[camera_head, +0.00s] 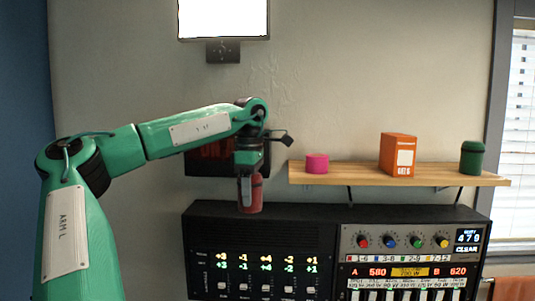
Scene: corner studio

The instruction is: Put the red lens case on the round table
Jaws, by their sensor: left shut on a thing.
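A red cylindrical lens case (256,197) hangs upright below my left gripper (247,188), in front of the wall and just above the left end of a black console. My left gripper points down and is shut on the red lens case, with a finger along its front. My right gripper is not in view. The round table is not in view.
The black console (205,222) with sliders and lit displays stands below. A window is at the far right.

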